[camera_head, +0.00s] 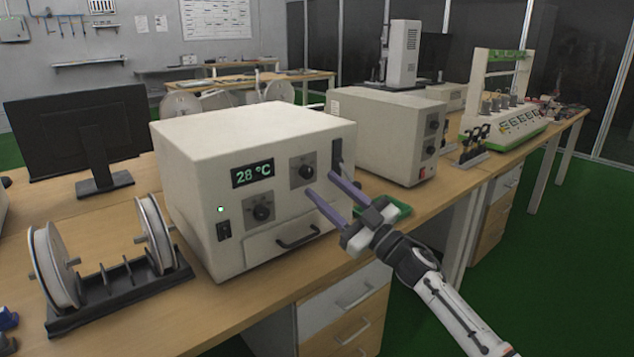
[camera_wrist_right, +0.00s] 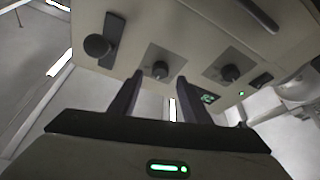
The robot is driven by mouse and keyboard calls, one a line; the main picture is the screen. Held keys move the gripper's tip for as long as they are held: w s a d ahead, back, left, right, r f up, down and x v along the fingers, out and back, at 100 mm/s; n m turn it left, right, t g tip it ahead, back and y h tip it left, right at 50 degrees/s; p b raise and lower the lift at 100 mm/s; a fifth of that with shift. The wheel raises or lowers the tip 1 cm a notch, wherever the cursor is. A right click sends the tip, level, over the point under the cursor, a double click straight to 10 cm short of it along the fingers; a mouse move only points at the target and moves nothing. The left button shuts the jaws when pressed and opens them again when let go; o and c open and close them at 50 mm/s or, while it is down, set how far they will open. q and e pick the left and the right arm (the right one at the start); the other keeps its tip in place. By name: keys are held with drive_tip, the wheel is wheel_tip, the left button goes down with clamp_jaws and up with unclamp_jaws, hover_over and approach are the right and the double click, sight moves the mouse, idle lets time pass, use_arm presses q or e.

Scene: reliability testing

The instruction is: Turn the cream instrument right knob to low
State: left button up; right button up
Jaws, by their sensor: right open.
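The cream instrument (camera_head: 215,160) is a box on the wooden bench, with a lit 28 °C display. Its right knob (camera_head: 304,171) is round and dark on a grey plate; it also shows in the right wrist view (camera_wrist_right: 160,69). The knob's pointer setting is too small to read. The left knob (camera_head: 262,212) sits lower on the front; it also shows in the wrist view (camera_wrist_right: 230,73). My right gripper (camera_head: 319,181) is open, its fingers pointing at the panel. In the wrist view, the right knob appears between the fingertips; contact cannot be told. My left gripper is not in view.
A drawer handle (camera_head: 298,238), a rocker switch (camera_head: 224,230) and a dark upright latch (camera_head: 337,153) are on the same front. A spool rack (camera_head: 110,285) stands left, a second beige instrument (camera_head: 385,132) right. A green tray (camera_head: 396,212) lies behind my right gripper.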

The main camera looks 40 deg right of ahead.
sight(309, 175)
drive_tip(key=shift+x, duration=1.8)
drive_tip(key=c, duration=1)
drive_tip(key=shift+c, duration=0.2)
